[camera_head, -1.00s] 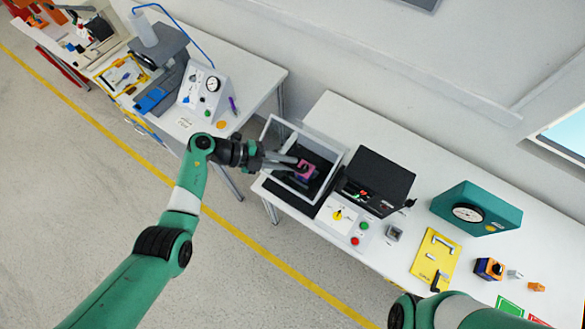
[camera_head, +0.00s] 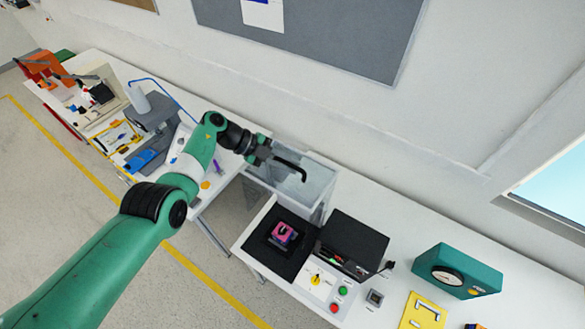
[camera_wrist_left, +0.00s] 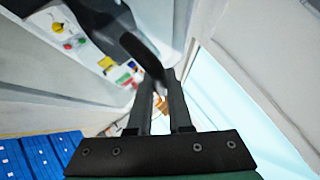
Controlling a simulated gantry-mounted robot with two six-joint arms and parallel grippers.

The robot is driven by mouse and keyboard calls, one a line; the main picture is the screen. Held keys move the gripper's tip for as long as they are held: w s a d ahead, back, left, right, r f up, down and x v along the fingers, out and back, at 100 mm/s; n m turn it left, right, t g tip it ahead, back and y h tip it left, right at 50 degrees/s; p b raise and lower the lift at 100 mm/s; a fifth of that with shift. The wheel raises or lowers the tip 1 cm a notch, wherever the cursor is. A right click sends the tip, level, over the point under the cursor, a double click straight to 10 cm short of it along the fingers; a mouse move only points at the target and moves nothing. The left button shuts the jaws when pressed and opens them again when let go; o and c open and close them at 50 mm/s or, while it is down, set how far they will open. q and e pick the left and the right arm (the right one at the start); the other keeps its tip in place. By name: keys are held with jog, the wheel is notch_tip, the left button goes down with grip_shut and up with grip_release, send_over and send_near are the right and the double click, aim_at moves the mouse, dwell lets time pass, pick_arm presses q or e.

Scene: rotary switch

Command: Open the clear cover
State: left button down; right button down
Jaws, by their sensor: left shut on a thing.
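The clear cover (camera_head: 318,180) stands raised and tilted up behind its black base (camera_head: 262,252). A pink and dark part (camera_head: 284,233) sits uncovered on that base. My left gripper (camera_head: 272,158) is at the top of the cover, shut on its black curved handle (camera_head: 292,170). In the left wrist view, the black handle (camera_wrist_left: 140,52) crosses the tips of my left gripper's fingers (camera_wrist_left: 160,80); the exact contact is blurred. My right gripper is not in view.
A black open case (camera_head: 355,242) and a control panel (camera_head: 330,290) with a yellow knob and red and green buttons stand right of the base. A teal gauge box (camera_head: 462,268) is farther right. The wall is close behind the cover.

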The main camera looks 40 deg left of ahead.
pick_arm(q)
jog(key=shift+w+r, duration=0.1)
jog(key=shift+w, duration=0.3)
jog(key=c, duration=0.8)
grip_release()
jog(key=shift+c, duration=0.2)
jog(key=shift+s+a, duration=0.1)
jog(key=shift+s+a+r+p, duration=0.15)
jog(key=shift+a+r+p, duration=0.05)
jog(key=shift+p, duration=0.1)
jog(key=p+v, duration=0.1)
jog(key=v, duration=0.4)
jog(key=shift+a+r+p, duration=0.2)
jog(key=shift+r+p, duration=0.05)
jog(key=shift+p, duration=0.05)
jog(key=v, duration=0.5)
jog(key=shift+s+a+r, duration=0.1)
jog(key=shift+s+a, duration=0.05)
